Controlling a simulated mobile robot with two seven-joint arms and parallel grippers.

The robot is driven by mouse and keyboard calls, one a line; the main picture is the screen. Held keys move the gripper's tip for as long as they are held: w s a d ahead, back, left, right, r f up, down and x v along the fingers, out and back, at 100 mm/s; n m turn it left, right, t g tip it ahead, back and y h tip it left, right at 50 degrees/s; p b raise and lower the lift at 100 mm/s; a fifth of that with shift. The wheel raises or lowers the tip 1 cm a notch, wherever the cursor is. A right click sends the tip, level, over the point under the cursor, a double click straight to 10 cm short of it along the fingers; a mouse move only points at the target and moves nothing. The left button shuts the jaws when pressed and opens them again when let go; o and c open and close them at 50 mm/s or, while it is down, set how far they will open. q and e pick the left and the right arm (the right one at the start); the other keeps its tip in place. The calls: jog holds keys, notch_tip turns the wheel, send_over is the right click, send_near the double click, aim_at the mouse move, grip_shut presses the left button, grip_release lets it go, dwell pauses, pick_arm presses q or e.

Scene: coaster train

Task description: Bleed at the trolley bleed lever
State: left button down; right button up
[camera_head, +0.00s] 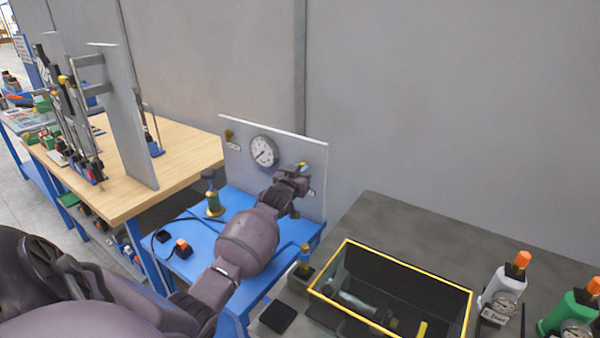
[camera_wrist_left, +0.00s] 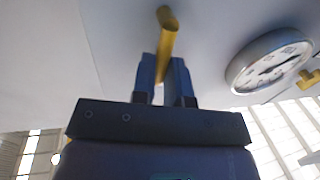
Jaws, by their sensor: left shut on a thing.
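The yellow bleed lever (camera_head: 303,166) sticks out from the pale upright panel (camera_head: 312,150) on the blue trolley (camera_head: 238,197). My left gripper (camera_head: 298,174) reaches up to the panel and is shut on the lever. In the left wrist view the fingers (camera_wrist_left: 164,78) lie on either side of the yellow lever (camera_wrist_left: 167,30), whose upper end stands clear of them. A round dial gauge (camera_head: 263,151) is on the panel left of the gripper; it also shows in the left wrist view (camera_wrist_left: 268,62). My gripper hides part of the lever's mount. My right gripper is not in view.
A green and brass fitting (camera_head: 213,197) and an orange-topped plug (camera_head: 182,248) with black cable are on the trolley. A yellow-rimmed dark bin (camera_head: 385,258) stands at right. A wooden bench (camera_head: 185,158) is at left.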

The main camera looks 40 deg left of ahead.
pick_arm(q)
jog(key=c, duration=1.1)
grip_release()
jog(key=shift+c, duration=0.2)
jog(key=shift+s, duration=0.1)
jog(key=b+v, duration=0.1)
jog(key=v, duration=0.9)
jog(key=shift+s, duration=0.3)
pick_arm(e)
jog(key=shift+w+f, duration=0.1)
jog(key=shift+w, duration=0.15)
pick_arm(q)
jog(key=shift+d, duration=0.1)
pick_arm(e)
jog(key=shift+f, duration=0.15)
